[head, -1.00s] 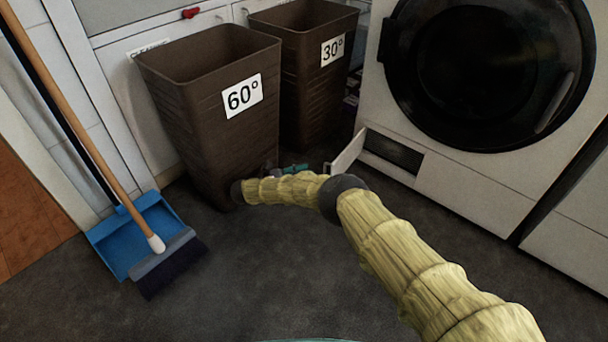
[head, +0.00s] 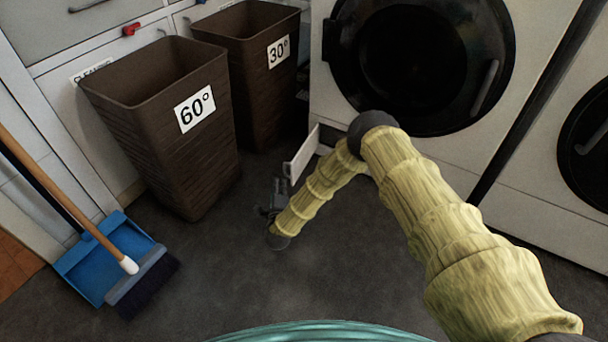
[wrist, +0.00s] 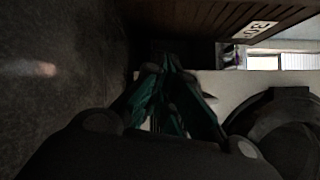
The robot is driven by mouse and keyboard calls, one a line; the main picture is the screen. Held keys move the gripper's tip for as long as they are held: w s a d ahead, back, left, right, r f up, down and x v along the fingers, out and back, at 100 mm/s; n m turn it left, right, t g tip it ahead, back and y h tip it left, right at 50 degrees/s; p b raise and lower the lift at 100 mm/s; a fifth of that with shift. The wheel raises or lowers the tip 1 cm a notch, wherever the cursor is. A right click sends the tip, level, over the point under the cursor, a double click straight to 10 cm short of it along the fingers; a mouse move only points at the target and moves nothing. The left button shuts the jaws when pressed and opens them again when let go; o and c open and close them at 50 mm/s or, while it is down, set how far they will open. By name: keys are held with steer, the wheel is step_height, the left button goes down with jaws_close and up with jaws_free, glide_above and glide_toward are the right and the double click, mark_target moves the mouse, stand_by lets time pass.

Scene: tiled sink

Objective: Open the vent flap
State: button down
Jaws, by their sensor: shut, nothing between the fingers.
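The vent flap (head: 301,155) is a small white panel at the bottom left of the washing machine front. In the head view it stands swung outward from the machine. The opening behind it is mostly hidden by my arm. My gripper (head: 279,187) is low over the floor, just left of the flap's outer edge; I cannot tell if it touches. In the wrist view my gripper (wrist: 172,66) has its teal fingers closed together with nothing between them. A pale machine front (wrist: 250,88) shows beyond the fingers; I cannot make out the flap there.
The washing machine (head: 330,95) has a round black door (head: 410,65). Brown baskets marked 60° (head: 165,135) and 30° (head: 250,85) stand left of it. A blue dustpan (head: 85,270) and broom (head: 142,282) are at the left. Dark floor in front is clear.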

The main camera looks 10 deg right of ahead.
steer(key=s+d+r+n+y+p, duration=0.1)
steer(key=s+d+n+y+p, duration=0.1)
steer(key=s+d+n+y, duration=0.8)
steer(key=m+h+b, duration=0.2)
steer(key=h+b, duration=0.2)
steer(key=b, duration=0.1)
glide_toward(299, 167)
steer(key=w+d, duration=0.1)
steer(key=d, duration=0.1)
steer(key=w+a+b, duration=0.2)
steer(key=w+a, duration=0.1)
steer(key=shift+r+b, duration=0.15)
steer(key=shift+b, duration=0.2)
